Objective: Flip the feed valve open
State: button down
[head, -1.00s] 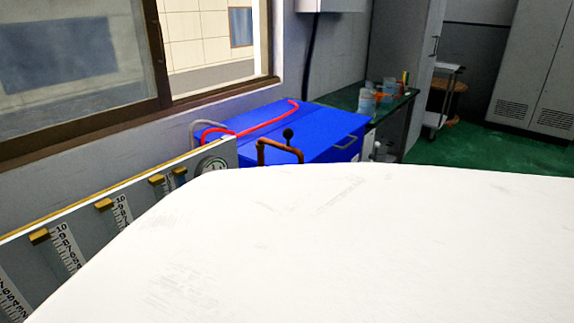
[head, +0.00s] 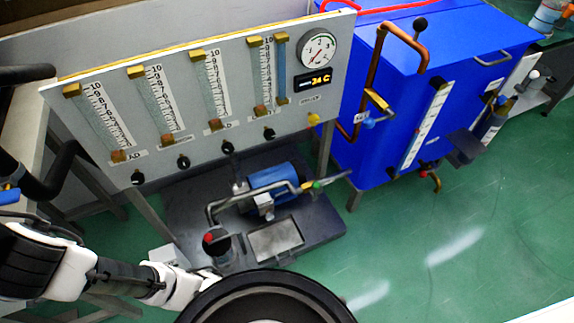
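Several small valves show, and no readable label tells which is the feed valve. A yellow lever valve (head: 376,100) sits on the copper pipe at the blue tank's near face, with a blue handle (head: 374,122) just below it. A green-tipped valve (head: 315,184) is on the pump's pipe. A red knob (head: 209,238) is low on the skid, and a yellow knob (head: 314,119) is at the panel's lower right corner. My arm reaches in from the lower left. My gripper (head: 206,282) is small and partly hidden at the arm's end, left of these valves, touching none visibly.
The flowmeter panel (head: 225,85) has several tubes, black knobs, a gauge (head: 318,48) and a display reading about 34 C. The blue tank (head: 470,75) stands right of it. A blue pump (head: 272,176) sits on a dark skid (head: 325,232). Green floor (head: 470,240) is clear at right.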

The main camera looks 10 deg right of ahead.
aim_at(316, 185)
jog(key=j+z, duration=0.15)
jog(key=z, duration=0.5)
jog(key=j+z, duration=0.4)
jog(key=j, duration=0.5)
jog(key=l+u, duration=0.35)
jog(key=l, duration=0.35)
jog(key=l+u, duration=0.3)
jog(key=l, duration=0.4)
jog(key=l+u, duration=0.35)
jog(key=l, duration=0.3)
jog(key=k, duration=0.05)
